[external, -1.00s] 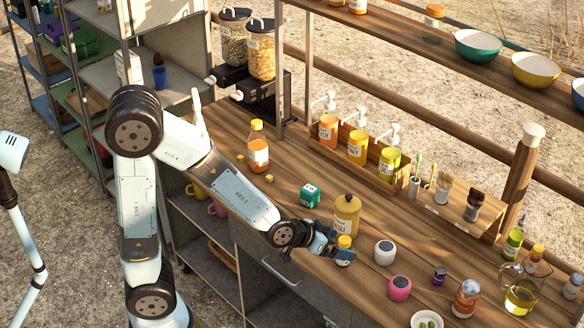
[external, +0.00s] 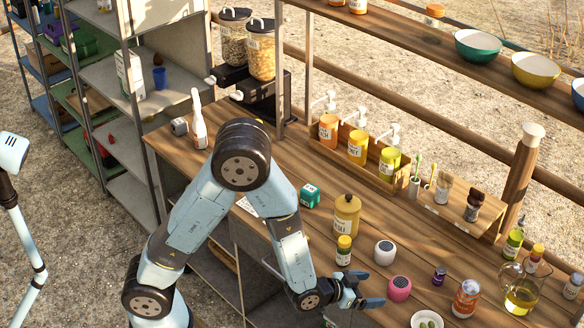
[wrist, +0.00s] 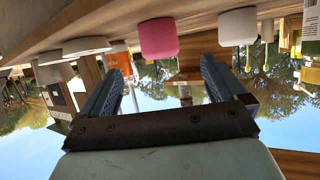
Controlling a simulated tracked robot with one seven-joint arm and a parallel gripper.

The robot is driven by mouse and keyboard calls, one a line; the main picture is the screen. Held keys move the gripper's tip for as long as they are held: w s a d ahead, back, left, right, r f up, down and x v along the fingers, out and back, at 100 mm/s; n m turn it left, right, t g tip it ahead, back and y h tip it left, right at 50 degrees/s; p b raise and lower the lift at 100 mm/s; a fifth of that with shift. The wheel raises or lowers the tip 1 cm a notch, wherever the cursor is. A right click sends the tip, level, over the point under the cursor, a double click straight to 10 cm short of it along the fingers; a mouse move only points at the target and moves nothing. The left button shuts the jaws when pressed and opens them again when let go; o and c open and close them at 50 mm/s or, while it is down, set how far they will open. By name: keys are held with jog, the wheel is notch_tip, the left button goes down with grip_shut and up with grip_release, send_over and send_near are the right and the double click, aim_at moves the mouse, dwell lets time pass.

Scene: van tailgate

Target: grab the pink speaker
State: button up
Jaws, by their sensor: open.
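The pink speaker (external: 399,288) stands on the wooden counter, right of the white speaker's front side in the external view. My gripper (external: 376,289) is open and empty, just left of the pink speaker, with its fingers pointing towards it. The wrist view looks upside down, with the counter along the top. There the pink speaker (wrist: 158,38) appears between and beyond the two open fingertips (wrist: 163,67), with a gap to them. I see no contact with it.
A white speaker (external: 384,251) stands close behind the pink one.

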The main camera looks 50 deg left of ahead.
aim_at(390, 288)
jog(key=x, duration=0.9)
jog(key=shift+w+d+f, duration=0.15)
jog(key=shift+w+f, duration=0.1)
jog(key=shift+w, duration=0.05)
jog(key=c, duration=1.2)
jog(key=shift+r, duration=0.1)
